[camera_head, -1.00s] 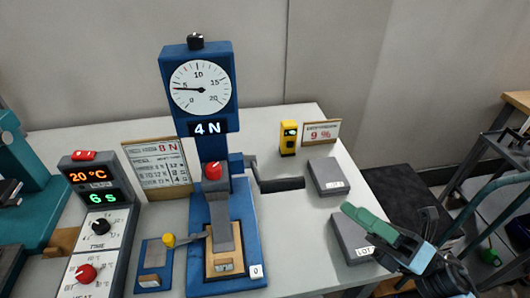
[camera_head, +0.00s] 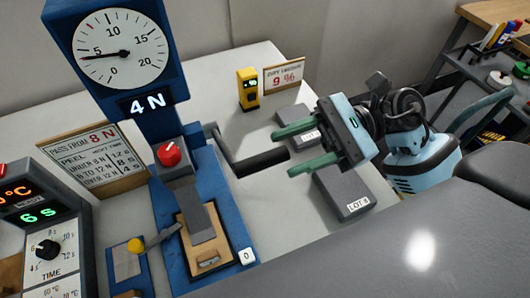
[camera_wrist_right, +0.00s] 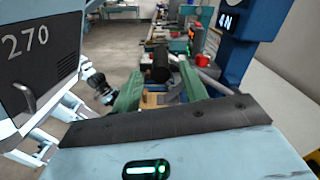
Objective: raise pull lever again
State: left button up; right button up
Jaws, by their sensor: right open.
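The pull lever (camera_head: 262,164) is a black grip on a grey crank arm at the right side of the blue tester (camera_head: 105,45). The grip lies low, roughly level, above the table. It also shows as a dark cylinder in the right wrist view (camera_wrist_right: 160,68). My right gripper (camera_head: 284,153) is open, its green fingers pointing left, with the grip's right end near the gap between the fingertips. In the wrist view the fingers (camera_wrist_right: 160,80) stand either side of the grip; I cannot tell if they touch it. My left gripper is not in view.
The dial reads about 4, and its display (camera_head: 146,104) shows 4 N. A red knob (camera_head: 169,153) sits on the tester's front. A yellow meter (camera_head: 247,90) stands behind the lever. Grey blocks, one marked LOT (camera_head: 345,190), lie under and beside my right gripper.

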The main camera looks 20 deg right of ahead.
aim_at(243, 169)
jog(key=shift+a+p, duration=0.65)
jog(key=shift+a, duration=2)
jog(key=shift+c, duration=0.4)
grip_shut()
